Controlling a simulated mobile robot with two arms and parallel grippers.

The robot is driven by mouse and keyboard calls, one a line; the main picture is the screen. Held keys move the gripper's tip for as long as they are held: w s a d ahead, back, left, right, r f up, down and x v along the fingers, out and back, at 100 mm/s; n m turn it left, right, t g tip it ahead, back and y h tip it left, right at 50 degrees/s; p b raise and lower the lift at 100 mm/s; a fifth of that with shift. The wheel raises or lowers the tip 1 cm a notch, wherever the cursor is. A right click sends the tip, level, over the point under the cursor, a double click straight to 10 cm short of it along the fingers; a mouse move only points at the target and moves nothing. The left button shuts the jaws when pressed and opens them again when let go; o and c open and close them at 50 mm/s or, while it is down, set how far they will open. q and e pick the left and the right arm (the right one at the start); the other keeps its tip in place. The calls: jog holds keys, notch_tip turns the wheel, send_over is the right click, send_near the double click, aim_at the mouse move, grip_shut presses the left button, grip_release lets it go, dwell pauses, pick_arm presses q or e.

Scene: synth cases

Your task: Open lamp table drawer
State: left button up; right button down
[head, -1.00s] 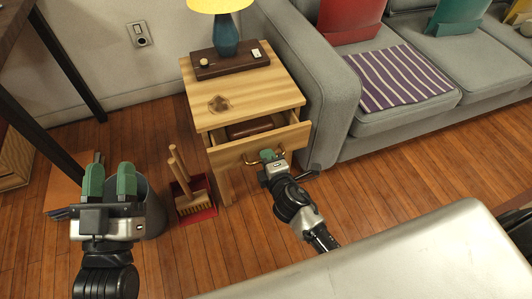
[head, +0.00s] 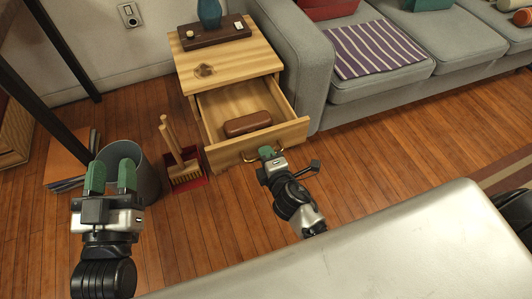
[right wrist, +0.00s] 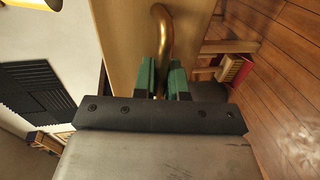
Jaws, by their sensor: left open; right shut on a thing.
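The wooden lamp table (head: 228,64) stands against the wall beside the sofa. Its drawer (head: 257,141) is pulled well out, and a brown case (head: 248,123) lies inside. My right gripper (head: 267,154) is at the drawer front, shut on the brass drawer handle (head: 249,158). In the right wrist view, the green fingers (right wrist: 163,76) close around the curved brass handle (right wrist: 163,28). My left gripper (head: 111,178) is open and empty, held over the floor at the left, in front of a grey bin.
A grey bin (head: 146,180) stands left of a red dustpan (head: 194,183) with a brush (head: 184,170), near the drawer's left side. The grey sofa (head: 300,85) borders the table's right side. A dark tray (head: 215,35) with a blue lamp base (head: 209,13) rests on the tabletop.

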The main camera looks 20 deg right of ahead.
jog(key=c, duration=1.2)
grip_release()
pick_arm(q)
jog(key=shift+w+a+f+g+p, duration=0.15)
jog(key=shift+f+g+p, duration=0.2)
jog(key=shift+f+g, duration=0.6)
pick_arm(e)
jog(key=v, duration=1)
jog(key=shift+s, duration=0.4)
